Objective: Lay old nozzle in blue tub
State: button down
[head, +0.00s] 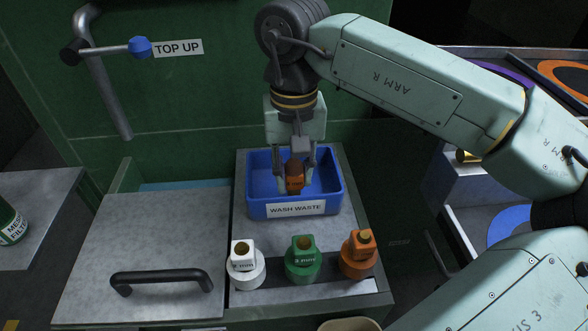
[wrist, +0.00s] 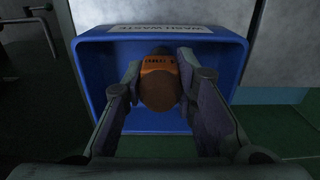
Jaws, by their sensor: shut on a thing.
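The blue tub (head: 258,209), labelled "WASH WASTE", stands on the grey worktop; its rim (wrist: 85,45) also frames the wrist view. My gripper (head: 295,180) points down over the tub. It is shut on an orange nozzle (head: 295,183), which also shows between my two fingers in the wrist view (wrist: 159,82). The nozzle is within the tub's outline. I cannot tell whether it touches the tub floor. No other thing shows inside the tub.
In front of the tub stand a white nozzle (head: 243,264), a green nozzle (head: 303,260) and another orange nozzle (head: 359,255) in a row. A grey lid with a black handle (head: 161,280) lies to the left. A "TOP UP" lever (head: 140,47) is on the green wall.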

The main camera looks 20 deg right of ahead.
aim_at(294, 171)
jog(key=shift+f+b, duration=0.3)
jog(key=shift+f, duration=0.2)
jog(key=c, duration=1.3)
grip_release()
jog(key=shift+r, duration=0.1)
jog(key=shift+r+p, duration=0.3)
jog(key=shift+p, duration=0.1)
notch_tip(294, 171, up, 12)
jog(key=shift+r, duration=0.25)
